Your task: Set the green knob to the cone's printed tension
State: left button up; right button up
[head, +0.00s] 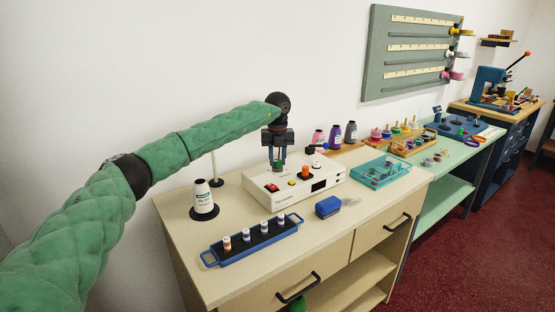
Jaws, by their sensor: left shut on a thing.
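A cream control box (257,193) stands on the beige counter. My left gripper (278,163) points down over its top and is shut on the green knob (278,168), which shows only partly between the fingers. The white cone (203,198) stands upright on a round black base to the left of the box. It bears a printed label too small to read. The box also carries an orange knob (305,172), a yellow button (291,183), a red switch (271,187) and a dark display (319,185) with no legible reading. My right gripper is not in view.
A blue rack (212,259) with several small spools lies in front of the box. A blue block (328,207) and a teal tray (362,184) are to the right. Dark and pink cones (335,134) stand behind. The counter's front right is clear.

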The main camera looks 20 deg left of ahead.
aim_at(278, 161)
pick_arm(q)
jog(key=n, duration=0.5)
jog(key=shift+n, duration=2.6)
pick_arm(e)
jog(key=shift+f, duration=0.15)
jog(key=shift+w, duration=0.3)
pick_arm(q)
jog(key=o, duration=1)
jog(key=shift+c, duration=0.2)
jog(key=shift+r, duration=0.35)
notch_tip(278, 161, up, 6)
jog(key=shift+r+b, duration=0.25)
jog(key=shift+b, duration=0.4)
jog(key=shift+r, duration=0.3)
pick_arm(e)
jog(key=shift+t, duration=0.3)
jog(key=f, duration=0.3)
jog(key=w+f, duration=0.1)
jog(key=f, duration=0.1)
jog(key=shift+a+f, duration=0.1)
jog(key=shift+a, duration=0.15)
